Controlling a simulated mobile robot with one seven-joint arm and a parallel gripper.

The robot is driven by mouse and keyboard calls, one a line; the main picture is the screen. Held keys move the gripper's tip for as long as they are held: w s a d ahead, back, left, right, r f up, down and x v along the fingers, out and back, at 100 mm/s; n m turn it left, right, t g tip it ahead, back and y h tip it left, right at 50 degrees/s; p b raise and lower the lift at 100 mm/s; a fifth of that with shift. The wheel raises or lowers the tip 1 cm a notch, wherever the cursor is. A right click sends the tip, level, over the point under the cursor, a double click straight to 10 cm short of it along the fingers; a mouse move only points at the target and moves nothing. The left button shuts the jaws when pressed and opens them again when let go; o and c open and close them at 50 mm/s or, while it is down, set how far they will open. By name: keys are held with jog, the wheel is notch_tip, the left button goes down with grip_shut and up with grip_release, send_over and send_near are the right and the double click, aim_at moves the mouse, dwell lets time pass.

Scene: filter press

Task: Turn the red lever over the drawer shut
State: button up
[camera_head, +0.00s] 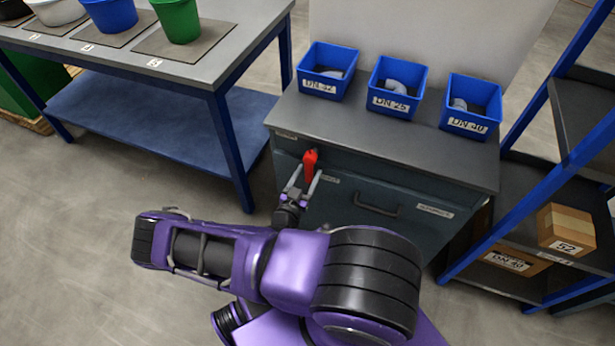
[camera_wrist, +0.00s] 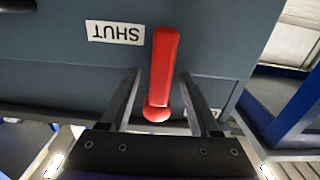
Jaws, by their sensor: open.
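The red lever (camera_head: 310,163) is on the front of the dark grey drawer cabinet, above the drawer (camera_head: 350,205), just below the worktop edge. It shows in the wrist view (camera_wrist: 165,65) as a red bar with a rounded end towards my gripper. A white SHUT label (camera_wrist: 115,32) is beside it, upside down in that view. My gripper (camera_head: 305,181) is open at the lever, with one finger on each side of it. In the wrist view, gaps show between the lever and both fingers. Whether the lever's far end touches anything is unclear.
Three blue bins (camera_head: 394,85) stand on the cabinet's worktop (camera_head: 400,135). A workbench (camera_head: 215,75) with pots is at the left. A blue-framed shelf (camera_head: 520,190) with cardboard boxes is at the right. The drawer handle (camera_head: 375,208) sticks out below the lever. Floor is clear at the left.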

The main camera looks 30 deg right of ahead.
aim_at(311, 151)
notch_tip(311, 151, up, 8)
jog(key=shift+r+p, duration=0.2)
jog(key=shift+p, duration=0.65)
